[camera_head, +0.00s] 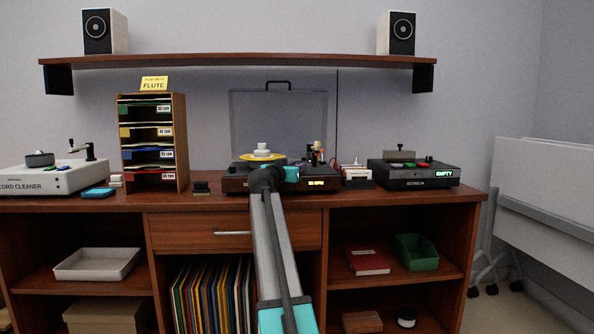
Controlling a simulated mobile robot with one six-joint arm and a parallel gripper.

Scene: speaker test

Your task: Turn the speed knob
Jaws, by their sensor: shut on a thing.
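The record player (236,184) stands on the wooden counter, with a dark brown body and a small lit display (317,184) on its front right. A yellow disc (247,158) lies on top with a white stepped piece (262,149) at its middle. A clear lid (279,110) stands raised behind it. My gripper (268,178) is at the player's front, left of the display. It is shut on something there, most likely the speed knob. The fingertips and the knob are hidden behind my own wrist, so the knob's angle cannot be seen.
A record cleaner (45,180) and a sorting rack (183,145) stand left of the player. A small white box (357,174) and a black device reading EMPTY (414,182) stand right. A shelf (240,61) with two speakers hangs above. Bare counter (225,203) lies in front.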

